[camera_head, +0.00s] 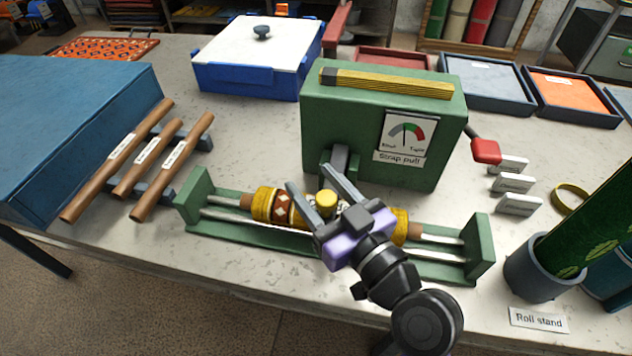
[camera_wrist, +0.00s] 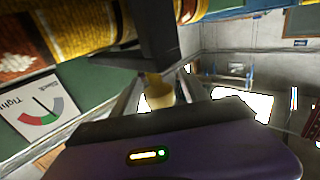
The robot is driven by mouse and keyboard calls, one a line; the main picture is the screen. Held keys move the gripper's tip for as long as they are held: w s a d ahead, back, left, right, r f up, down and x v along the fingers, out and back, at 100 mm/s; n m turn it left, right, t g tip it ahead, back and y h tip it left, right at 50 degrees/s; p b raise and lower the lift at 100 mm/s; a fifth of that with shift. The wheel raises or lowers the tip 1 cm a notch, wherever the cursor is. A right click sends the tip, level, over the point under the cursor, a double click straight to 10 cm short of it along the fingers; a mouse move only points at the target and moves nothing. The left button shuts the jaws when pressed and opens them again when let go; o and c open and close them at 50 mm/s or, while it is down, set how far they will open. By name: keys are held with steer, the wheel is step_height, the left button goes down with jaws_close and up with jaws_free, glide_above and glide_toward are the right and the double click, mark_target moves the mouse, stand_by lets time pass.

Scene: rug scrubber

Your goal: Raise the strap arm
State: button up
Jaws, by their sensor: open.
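A dark grey arm (camera_head: 341,158), which looks like the strap arm, comes off the front of the green strap pull box (camera_head: 320,118). A yellow knob (camera_head: 326,203) shows below it, and in the wrist view the knob (camera_wrist: 158,92) sits at the dark arm's end (camera_wrist: 155,32). My gripper (camera_head: 310,178) is open, its fingers reaching to either side of the knob. I cannot tell whether they touch it. A patterned yellow and red roll (camera_head: 283,207) lies in the green cradle (camera_head: 478,248) under my gripper, its middle partly hidden.
A gauge (camera_head: 405,135) is on the box front, and a red-handled lever (camera_head: 486,150) at its right. Wooden rods (camera_head: 172,165) lie left. The roll stand (camera_head: 538,270) is at the right. A blue bin (camera_head: 250,75) stands behind.

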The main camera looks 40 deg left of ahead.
jaws_close()
stand_by(1.4)
